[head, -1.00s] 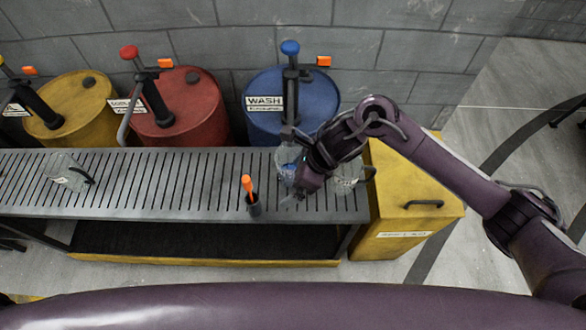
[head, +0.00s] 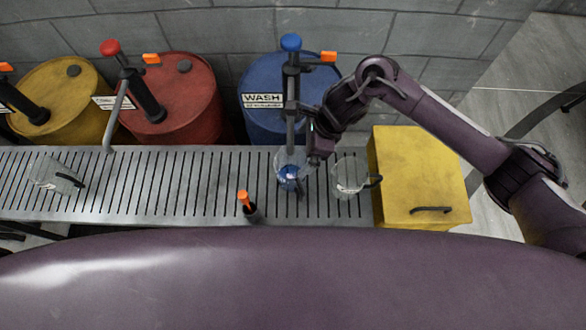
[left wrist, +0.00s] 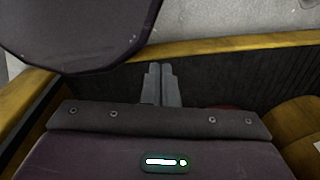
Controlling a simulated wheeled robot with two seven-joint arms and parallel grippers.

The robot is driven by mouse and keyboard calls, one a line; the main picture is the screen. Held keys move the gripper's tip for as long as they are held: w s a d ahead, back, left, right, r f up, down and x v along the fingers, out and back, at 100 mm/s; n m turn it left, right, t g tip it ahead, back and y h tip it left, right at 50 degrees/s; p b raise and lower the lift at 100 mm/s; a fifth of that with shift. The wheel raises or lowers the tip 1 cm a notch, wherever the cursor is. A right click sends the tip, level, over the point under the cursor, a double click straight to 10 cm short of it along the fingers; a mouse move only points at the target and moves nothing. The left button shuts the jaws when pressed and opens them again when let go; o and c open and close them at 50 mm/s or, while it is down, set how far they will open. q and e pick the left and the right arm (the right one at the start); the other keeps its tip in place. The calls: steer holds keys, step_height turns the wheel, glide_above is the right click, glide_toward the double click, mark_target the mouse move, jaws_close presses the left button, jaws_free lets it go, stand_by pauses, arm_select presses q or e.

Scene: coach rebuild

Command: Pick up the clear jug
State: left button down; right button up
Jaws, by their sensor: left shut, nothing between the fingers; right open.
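One (head: 52,175) is at the left. One (head: 287,160) with blue in its bottom is below the blue drum's pump. One (head: 347,176) with a dark handle is at the right, near the yellow box. My right gripper (head: 316,155) is open, between the middle and right jugs and close to the middle one. I cannot tell whether it touches that jug. My left gripper (left wrist: 161,84) shows only in the left wrist view, shut and empty, its fingers pointing away.
Blue (head: 262,115), red (head: 190,100) and yellow (head: 75,95) drums with pumps stand behind the slatted bench (head: 215,205). A dark holder with an orange-topped item (head: 245,203) is at the bench's front. A yellow box (head: 415,175) stands at the right end.

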mark_target(294, 179)
steer(key=x, duration=0.2)
steer(key=p+x, duration=0.2)
steer(key=x, duration=0.1)
steer(key=shift+s+f, duration=0.3)
steer(key=shift+f, duration=0.05)
steer(key=c, duration=0.9)
arm_select(q)
steer(key=r, duration=0.1)
steer(key=s+r, duration=0.1)
steer(key=shift+r, duration=0.3)
arm_select(e)
steer(key=c, duration=0.5)
